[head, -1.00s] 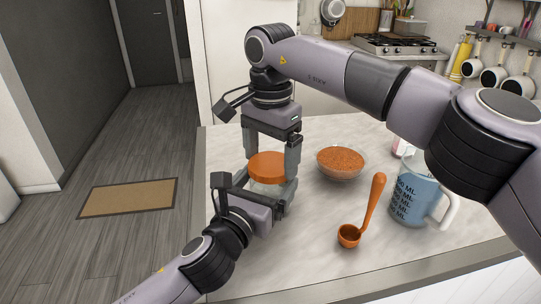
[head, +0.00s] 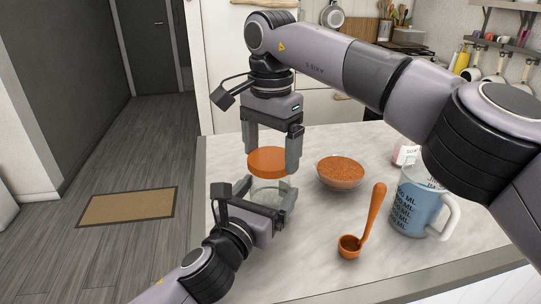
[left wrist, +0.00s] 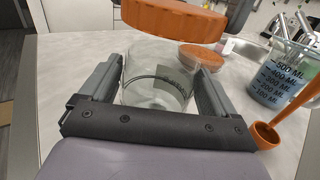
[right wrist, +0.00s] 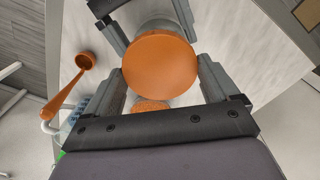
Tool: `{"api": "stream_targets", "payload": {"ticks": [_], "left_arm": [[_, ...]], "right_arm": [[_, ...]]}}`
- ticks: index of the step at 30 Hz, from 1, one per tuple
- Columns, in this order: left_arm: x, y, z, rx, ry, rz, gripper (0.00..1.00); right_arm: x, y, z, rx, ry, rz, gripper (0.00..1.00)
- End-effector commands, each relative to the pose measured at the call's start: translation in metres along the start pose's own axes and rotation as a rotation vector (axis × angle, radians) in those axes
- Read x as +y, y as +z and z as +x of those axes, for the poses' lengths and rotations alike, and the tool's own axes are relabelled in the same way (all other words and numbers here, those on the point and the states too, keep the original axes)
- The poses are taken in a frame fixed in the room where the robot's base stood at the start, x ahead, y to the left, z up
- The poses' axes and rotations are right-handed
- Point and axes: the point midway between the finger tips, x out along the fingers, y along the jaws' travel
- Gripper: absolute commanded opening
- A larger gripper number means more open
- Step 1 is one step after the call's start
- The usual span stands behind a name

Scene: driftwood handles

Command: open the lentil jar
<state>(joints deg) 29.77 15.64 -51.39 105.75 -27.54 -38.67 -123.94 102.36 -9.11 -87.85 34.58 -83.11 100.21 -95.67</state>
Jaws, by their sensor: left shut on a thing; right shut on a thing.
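The lentil jar (left wrist: 158,88) is a clear glass jar that looks empty. It stands upright on the counter, and my left gripper (head: 268,202) is shut around its sides. The orange lid (head: 267,162) is off the jar, held a little above its open mouth. My right gripper (head: 272,150) points down and is shut on the lid's sides. In the left wrist view the lid (left wrist: 175,18) hangs over the jar with a gap between them. In the right wrist view the round lid top (right wrist: 160,66) hides most of the jar.
A glass bowl of orange-brown lentils (head: 340,172) stands right of the jar. An orange scoop (head: 367,225) lies in front of it. A blue-filled measuring jug (head: 408,205) stands further right, with a small pinkish-white container (head: 404,154) behind. The counter's left edge (head: 203,165) is close to the jar.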

Motion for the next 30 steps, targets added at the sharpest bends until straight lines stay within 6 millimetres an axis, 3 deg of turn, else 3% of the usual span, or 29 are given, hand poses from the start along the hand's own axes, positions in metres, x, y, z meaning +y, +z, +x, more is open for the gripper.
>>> {"api": "stream_targets", "payload": {"ticks": [6,13,14,23,30], "left_arm": [[0.0,-0.001,0.0,0.002,0.001,0.001,0.35],[0.0,-0.001,0.0,0.002,0.001,0.001,0.35],[0.0,-0.001,0.0,0.002,0.001,0.001,1.0],[0.0,-0.001,-0.002,0.001,0.0,0.001,1.0],[0.001,-0.001,-0.027,0.001,0.0,0.002,1.0]], "right_arm": [[0.0,0.0,-0.022,0.0,-0.002,-0.001,0.52],[0.0,0.001,-0.023,-0.001,-0.001,-0.002,0.52],[0.0,0.001,-0.023,-0.001,-0.001,-0.002,0.52],[0.0,0.0,-0.023,-0.001,-0.001,-0.001,0.52],[0.0,0.0,-0.022,-0.001,-0.001,-0.001,0.52]]}}
